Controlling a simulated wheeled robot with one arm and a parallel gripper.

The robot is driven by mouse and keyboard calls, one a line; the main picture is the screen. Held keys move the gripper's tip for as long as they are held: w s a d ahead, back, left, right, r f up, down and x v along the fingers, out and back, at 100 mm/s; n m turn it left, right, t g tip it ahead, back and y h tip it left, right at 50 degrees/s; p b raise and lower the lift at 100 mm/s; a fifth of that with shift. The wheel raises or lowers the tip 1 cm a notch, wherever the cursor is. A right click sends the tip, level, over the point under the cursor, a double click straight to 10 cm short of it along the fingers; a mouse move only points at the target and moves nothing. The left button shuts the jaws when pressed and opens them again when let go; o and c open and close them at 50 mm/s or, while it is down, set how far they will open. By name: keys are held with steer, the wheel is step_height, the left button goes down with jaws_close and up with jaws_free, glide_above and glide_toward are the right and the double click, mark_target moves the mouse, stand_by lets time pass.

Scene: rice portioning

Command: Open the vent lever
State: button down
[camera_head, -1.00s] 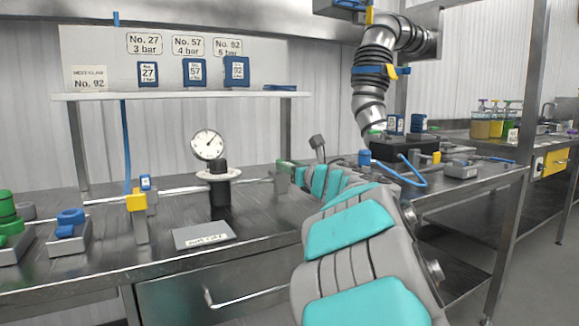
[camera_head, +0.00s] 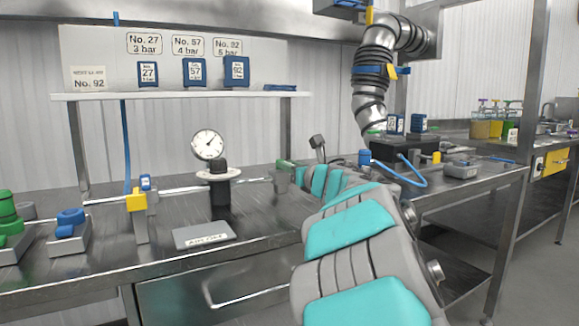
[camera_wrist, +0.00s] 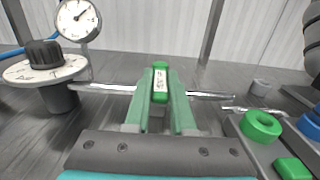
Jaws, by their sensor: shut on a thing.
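The vent lever looks to be the green labelled handle (camera_wrist: 160,84) on the metal pipe in the wrist view. It stands upright between my gripper's two fingers (camera_wrist: 160,98), which are shut on it. My gripper and wrist hide much of that spot in the head view. The lever's lower end is hidden between the fingers.
A pressure gauge (camera_head: 208,145) and a black-knobbed dial (camera_head: 219,174) stand left of the lever. A yellow-and-blue valve (camera_head: 137,201) is further left. A grey plate (camera_head: 204,235) lies on the bench.

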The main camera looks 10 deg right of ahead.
stand_by(0.7)
steer(key=shift+w+d+f+n+g+y, duration=0.1)
steer(key=shift+d+n+g+y, duration=0.2)
steer(key=shift+n+y, duration=0.25)
steer(key=shift+w+d+n+g+y, duration=0.1)
steer(key=shift+d+n+g+y, duration=0.2)
steer(key=shift+y, duration=0.45)
steer(key=shift+w+d+n+g+y, duration=0.15)
steer(key=shift+n+g+y, duration=0.3)
steer(key=shift+n+y, duration=0.15)
steer(key=shift+w+d+n+g+y, duration=0.15)
steer(key=shift+n+g+y, duration=0.35)
steer(key=shift+y, duration=0.25)
steer(key=shift+w+d+n+g+y, duration=0.1)
steer(key=shift+d+n+g+y, duration=0.05)
steer(key=shift+n+g+y, duration=0.4)
steer(key=shift+w+d+n+g+y+p, duration=0.1)
steer(key=shift+w+n+g+y+p, duration=0.1)
steer(key=shift+n+g+y, duration=0.25)
steer(key=shift+w+d+n+g+y+p, duration=0.1)
steer(key=shift+n+g+y+p, duration=0.1)
steer(key=shift+n+g+y, duration=0.25)
steer(key=shift+w+d+r+n+g+y+p, duration=0.1)
steer(key=shift+r+n+g+y+p, duration=0.1)
steer(key=shift+n+g+y+p, duration=0.3)
steer(key=c, duration=0.8)
jaws_free()
steer(key=shift+o, duration=0.2)
steer(key=shift+f, duration=0.1)
